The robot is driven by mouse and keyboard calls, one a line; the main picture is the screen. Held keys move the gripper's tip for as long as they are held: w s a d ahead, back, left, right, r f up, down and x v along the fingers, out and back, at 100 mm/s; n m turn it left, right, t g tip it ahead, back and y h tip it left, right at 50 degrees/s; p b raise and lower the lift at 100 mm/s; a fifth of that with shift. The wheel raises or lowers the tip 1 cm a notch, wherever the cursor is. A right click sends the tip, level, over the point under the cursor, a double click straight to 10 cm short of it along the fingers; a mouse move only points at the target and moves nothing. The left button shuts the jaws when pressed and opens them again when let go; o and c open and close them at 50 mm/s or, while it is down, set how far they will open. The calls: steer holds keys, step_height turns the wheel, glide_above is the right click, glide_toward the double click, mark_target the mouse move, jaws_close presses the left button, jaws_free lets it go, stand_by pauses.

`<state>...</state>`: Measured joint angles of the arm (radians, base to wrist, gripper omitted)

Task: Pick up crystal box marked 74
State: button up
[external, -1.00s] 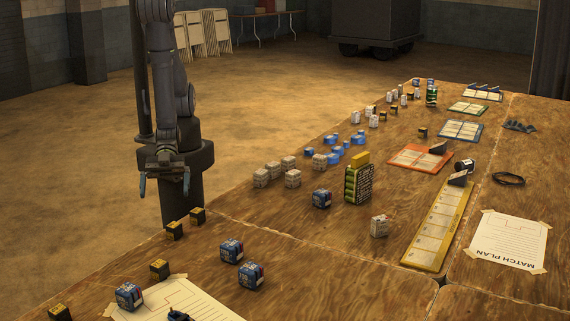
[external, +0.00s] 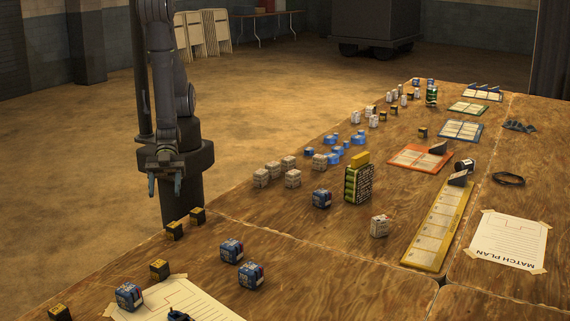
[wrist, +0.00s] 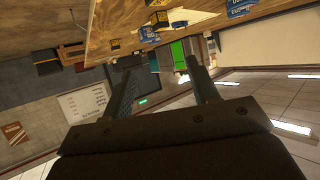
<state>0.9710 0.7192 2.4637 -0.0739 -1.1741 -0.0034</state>
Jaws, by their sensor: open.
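My gripper (external: 164,184) hangs open and empty to the left of the table's edge in the external view. Its two fingers also show in the wrist view (wrist: 162,95), apart with nothing between them. Several boxes stand on the table: blue ones (external: 231,250), pale ones (external: 292,179) and dark ones with yellow tops (external: 197,215). Their markings are too small to read, so I cannot tell which box is marked 74. The wrist view shows the table edge-on at the top, with dark and blue boxes there.
A green and black stack (external: 358,184) with a yellow top stands mid-table. A yellow-framed board (external: 437,232), an orange tray (external: 420,157) and a taped paper sheet (external: 507,241) lie to the right. Bare wood (external: 330,255) is clear in the front middle.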

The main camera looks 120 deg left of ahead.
steer(key=m+g+y, duration=0.6)
steer(key=m+g, duration=0.1)
steer(key=g, duration=0.1)
glide_toward(159, 263)
steer(key=x, duration=0.4)
steer(key=shift+w+d+f, duration=0.25)
steer(key=shift+w, duration=0.1)
steer(key=shift+s+x, duration=0.15)
steer(key=shift+x, duration=1.2)
steer(key=shift+s+x, duration=0.2)
steer(key=shift+x, duration=1.15)
steer(key=shift+a+f, duration=0.1)
steer(key=shift+a, duration=0.05)
steer(key=c, duration=1)
